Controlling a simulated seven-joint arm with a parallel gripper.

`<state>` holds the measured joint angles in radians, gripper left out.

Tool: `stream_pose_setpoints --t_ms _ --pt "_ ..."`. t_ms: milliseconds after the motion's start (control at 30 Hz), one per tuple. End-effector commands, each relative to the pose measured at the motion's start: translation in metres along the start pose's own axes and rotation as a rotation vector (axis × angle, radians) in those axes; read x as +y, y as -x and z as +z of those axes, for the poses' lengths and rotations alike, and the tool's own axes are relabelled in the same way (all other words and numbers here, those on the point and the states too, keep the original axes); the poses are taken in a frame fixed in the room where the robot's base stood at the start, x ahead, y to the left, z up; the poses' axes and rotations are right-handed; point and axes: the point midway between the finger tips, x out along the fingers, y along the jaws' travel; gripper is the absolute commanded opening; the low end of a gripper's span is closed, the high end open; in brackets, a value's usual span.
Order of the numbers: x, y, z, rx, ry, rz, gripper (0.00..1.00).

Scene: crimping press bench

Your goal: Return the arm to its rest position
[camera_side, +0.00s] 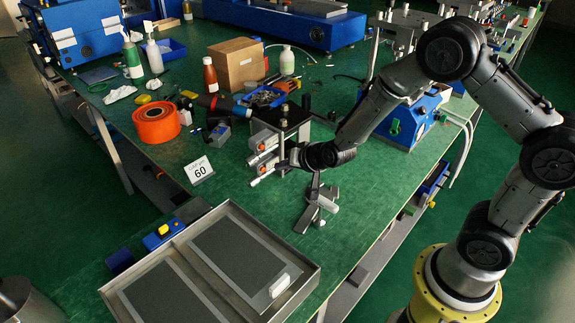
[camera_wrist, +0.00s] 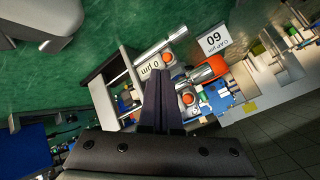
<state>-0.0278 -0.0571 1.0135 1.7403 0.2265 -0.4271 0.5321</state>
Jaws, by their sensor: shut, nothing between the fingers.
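My arm reaches in from the right over the green bench (camera_side: 365,190). My gripper (camera_side: 284,164) is at the left end of the wrist, low beside a small press fixture. In the wrist view my gripper's dark fingers (camera_wrist: 160,80) are together and nothing shows between them. The press fixture (camera_side: 282,117) has a dark top plate and two metal cylinders with orange knobs. In the wrist view the fingers overlap the cylinders (camera_wrist: 205,72) in the picture. I cannot tell whether they touch.
A grey metal tray (camera_side: 311,271) with dark panels lies at the front. A small metal bracket (camera_side: 318,205) stands below my wrist. A "60" card (camera_side: 199,170), an orange roll (camera_side: 157,122) and a cardboard box (camera_side: 237,63) are farther left. Bare bench lies right of the bracket.

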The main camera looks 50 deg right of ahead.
Motion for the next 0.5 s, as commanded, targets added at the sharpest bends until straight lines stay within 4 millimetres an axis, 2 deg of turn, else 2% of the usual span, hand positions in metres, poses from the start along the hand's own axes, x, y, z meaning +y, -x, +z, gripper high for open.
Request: stream_pose_setpoints --t_ms 33,100,167,233,300,367,400,500 --pt "-0.019 0.015 -0.025 0.046 -0.005 -0.041 0.00" --pt "-0.045 0.043 -0.056 0.095 -0.005 -0.093 0.00" --pt "-0.064 0.075 -0.078 0.117 0.010 -0.127 0.00" --pt "-0.080 0.118 -0.097 0.129 0.048 -0.157 0.00" --pt "-0.088 0.165 -0.107 0.125 0.103 -0.173 0.00" --pt "-0.089 0.205 -0.108 0.112 0.163 -0.177 0.00" --pt "-0.085 0.231 -0.104 0.098 0.207 -0.173 0.00" --pt "-0.066 0.287 -0.086 0.049 0.328 -0.146 0.00"
